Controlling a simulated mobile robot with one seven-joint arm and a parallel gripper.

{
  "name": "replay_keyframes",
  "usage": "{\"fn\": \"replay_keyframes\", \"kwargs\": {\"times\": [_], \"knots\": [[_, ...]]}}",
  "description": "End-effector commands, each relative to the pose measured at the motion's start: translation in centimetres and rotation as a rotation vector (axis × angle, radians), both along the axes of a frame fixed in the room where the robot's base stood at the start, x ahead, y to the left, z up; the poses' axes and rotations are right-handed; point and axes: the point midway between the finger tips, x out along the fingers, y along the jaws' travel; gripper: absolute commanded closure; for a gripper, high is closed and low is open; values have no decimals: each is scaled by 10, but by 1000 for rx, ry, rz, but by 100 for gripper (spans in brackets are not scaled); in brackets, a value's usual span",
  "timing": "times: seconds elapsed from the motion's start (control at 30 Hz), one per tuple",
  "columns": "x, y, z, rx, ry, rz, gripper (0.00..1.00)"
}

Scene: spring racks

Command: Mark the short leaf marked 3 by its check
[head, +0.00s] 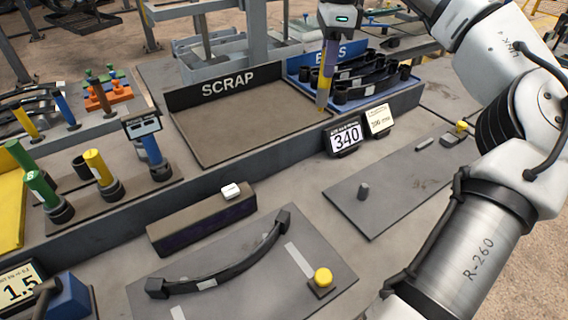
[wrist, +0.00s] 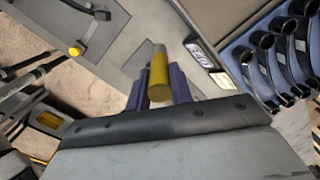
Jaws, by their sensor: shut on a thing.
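My gripper (head: 325,88) is shut on a yellow marker (head: 322,100), held tip-down by the front edge of the blue tray; the marker also shows between the purple fingers in the wrist view (wrist: 158,78). A curved black leaf (head: 232,268) with a pale tag lies on the grey plate (head: 320,238) in front, apart from my gripper; its tag is too small to read. Several black leaves (head: 350,76) with pale tags lie in the blue tray (head: 408,84); they also show in the wrist view (wrist: 262,60). A display reading 340 (head: 345,138) stands beside a small card (head: 379,120).
A SCRAP tray (head: 210,148) lies empty left of the blue tray. Green (head: 42,190), yellow (head: 98,168) and blue (head: 152,150) sticks stand in holders at left. A dark block (head: 190,222) carries a white piece. A second grey plate (head: 410,182) has a peg and yellow knob.

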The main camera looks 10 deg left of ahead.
Motion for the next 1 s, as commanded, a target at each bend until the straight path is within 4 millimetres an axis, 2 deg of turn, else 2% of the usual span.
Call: {"fn": "replay_keyframes", "kwargs": {"times": [0.27,0.4,0.6,0.7,0.83,1.0], "knots": [[-65,28,-40,53,-9,219,98],[-107,39,-56,82,-10,329,98],[-169,48,-76,119,-7,466,98],[-192,49,-83,134,-6,511,98],[-211,50,-89,145,-4,547,98],[-218,50,-94,149,-2,562,98]]}}
